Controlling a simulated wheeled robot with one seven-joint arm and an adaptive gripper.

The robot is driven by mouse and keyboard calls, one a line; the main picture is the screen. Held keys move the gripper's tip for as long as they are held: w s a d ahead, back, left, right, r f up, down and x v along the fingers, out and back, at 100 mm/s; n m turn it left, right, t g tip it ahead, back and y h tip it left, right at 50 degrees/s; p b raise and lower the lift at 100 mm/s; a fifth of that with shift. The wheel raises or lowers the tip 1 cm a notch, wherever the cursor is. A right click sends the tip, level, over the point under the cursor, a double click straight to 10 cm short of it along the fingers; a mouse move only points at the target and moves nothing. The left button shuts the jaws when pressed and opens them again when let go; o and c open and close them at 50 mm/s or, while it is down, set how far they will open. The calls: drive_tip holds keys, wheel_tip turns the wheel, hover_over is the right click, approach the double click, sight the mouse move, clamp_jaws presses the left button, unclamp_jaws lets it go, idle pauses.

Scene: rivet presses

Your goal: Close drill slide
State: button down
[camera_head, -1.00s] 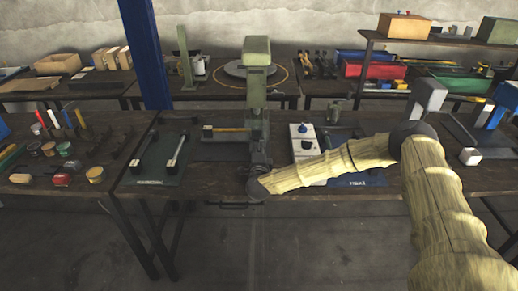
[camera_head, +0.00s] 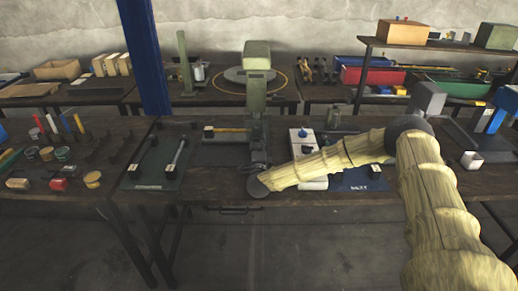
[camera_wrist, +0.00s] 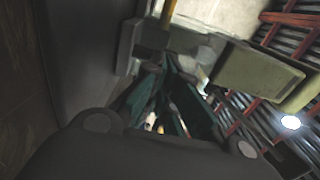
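The green drill press (camera_head: 257,92) stands upright at the back of the middle bench, with a tall column and a boxy head. A dark slide with a yellow bar (camera_head: 228,131) lies at its left, reaching toward the column. The yellow bar (camera_wrist: 168,12) also shows at the top of the wrist view, beside a grey block (camera_wrist: 130,45). My gripper (camera_head: 259,160) is low in front of the drill column, partly hidden by my wrist. Dark green finger-like plates show in the wrist view, but their gap and any contact with the slide are unclear.
A dark green plate with a rail (camera_head: 158,165) lies left of the drill. A blue post (camera_head: 147,60) rises behind the bench at left.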

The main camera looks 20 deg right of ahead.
drive_tip(key=b+v, duration=0.2)
drive_tip(key=v, duration=1.1)
drive_tip(key=shift+s+f, duration=0.1)
drive_tip(key=shift+s, duration=0.2)
